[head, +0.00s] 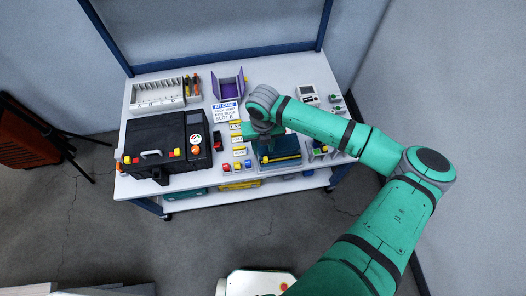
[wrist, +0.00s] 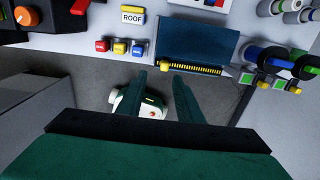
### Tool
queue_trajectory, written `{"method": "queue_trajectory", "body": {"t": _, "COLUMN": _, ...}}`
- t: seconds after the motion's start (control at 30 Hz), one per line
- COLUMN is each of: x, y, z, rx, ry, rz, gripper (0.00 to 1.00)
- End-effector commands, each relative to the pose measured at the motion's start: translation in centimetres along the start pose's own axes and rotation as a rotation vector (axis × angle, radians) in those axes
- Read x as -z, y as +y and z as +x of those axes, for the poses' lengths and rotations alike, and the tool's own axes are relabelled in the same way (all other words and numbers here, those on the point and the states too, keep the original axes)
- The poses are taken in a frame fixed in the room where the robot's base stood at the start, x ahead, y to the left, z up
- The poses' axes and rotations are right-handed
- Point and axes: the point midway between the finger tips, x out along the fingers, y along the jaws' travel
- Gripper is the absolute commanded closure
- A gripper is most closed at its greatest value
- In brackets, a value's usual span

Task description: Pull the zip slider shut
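A dark blue pouch (wrist: 205,45) lies near the table's front edge; it also shows in the head view (head: 282,147). A yellow-and-black zip (wrist: 195,67) runs along its near edge. The yellow zip slider (wrist: 163,66) sits at the zip's left end in the wrist view. My gripper (wrist: 161,76) is open, its two dark green fingers apart, with the slider just beyond and between the fingertips in the picture. I cannot tell the height gap or any contact. In the head view my arm hides the fingers and the pouch's left part.
A black case (head: 165,145) fills the table's left side. A purple box (head: 228,84) stands at the back.

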Motion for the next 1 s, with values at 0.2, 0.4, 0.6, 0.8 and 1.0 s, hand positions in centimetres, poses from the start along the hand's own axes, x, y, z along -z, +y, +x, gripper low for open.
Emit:
{"method": "queue_trajectory", "body": {"t": 0.2, "x": 0.0, "y": 0.0, "z": -1.8, "rx": 0.001, "ry": 0.000, "rz": -0.001, "gripper": 0.67}}
{"method": "queue_trajectory", "body": {"t": 0.4, "x": 0.0, "y": 0.0, "z": -1.9, "rx": 0.000, "ry": 0.001, "rz": -0.001, "gripper": 0.67}}
{"method": "queue_trajectory", "body": {"t": 0.6, "x": 0.2, "y": 0.3, "z": -1.9, "rx": -0.019, "ry": 0.006, "rz": 0.001, "gripper": 0.94}}
{"method": "queue_trajectory", "body": {"t": 0.8, "x": 1.9, "y": 5.0, "z": -2.4, "rx": -0.284, "ry": 0.060, "rz": 0.028, "gripper": 1.00}}
{"method": "queue_trajectory", "body": {"t": 1.0, "x": 1.9, "y": 11.8, "z": -7.3, "rx": -0.748, "ry": 0.084, "rz": 0.155, "gripper": 1.00}}
